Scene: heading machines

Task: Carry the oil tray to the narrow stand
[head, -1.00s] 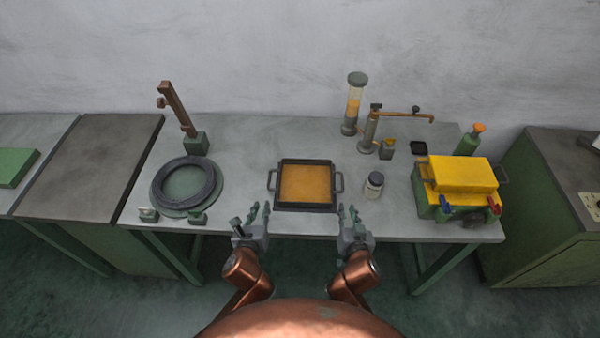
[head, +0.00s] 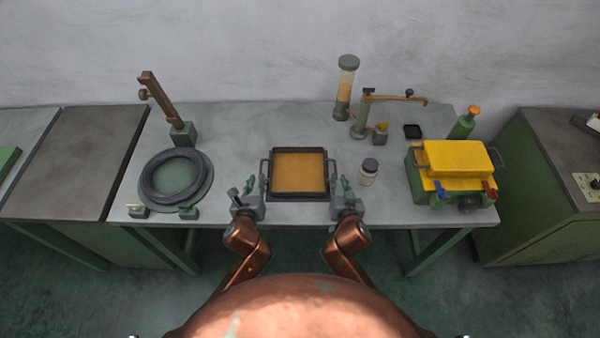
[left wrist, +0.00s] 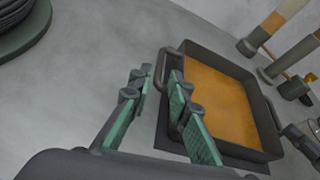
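The oil tray (head: 299,150) is a square dark tray of amber oil, flat on the grey workbench, with a loop handle on its left and right sides. My left gripper (head: 254,184) is open by the left handle. In the left wrist view, the open fingers (left wrist: 155,80) are near that tray handle (left wrist: 160,66), and one finger partly hides it. My right gripper (head: 340,184) is beside the right handle. Its fingers look apart, but they are small here. I cannot tell for certain which surface is the narrow stand.
A black ring on a green disc (head: 205,190) lies left of the tray. A small jar (head: 368,174) stands close right of it, with glass-and-pipe apparatus (head: 360,118) behind. A yellow-topped green machine (head: 455,158) is at right. A brown-topped cabinet (head: 70,165) adjoins the left.

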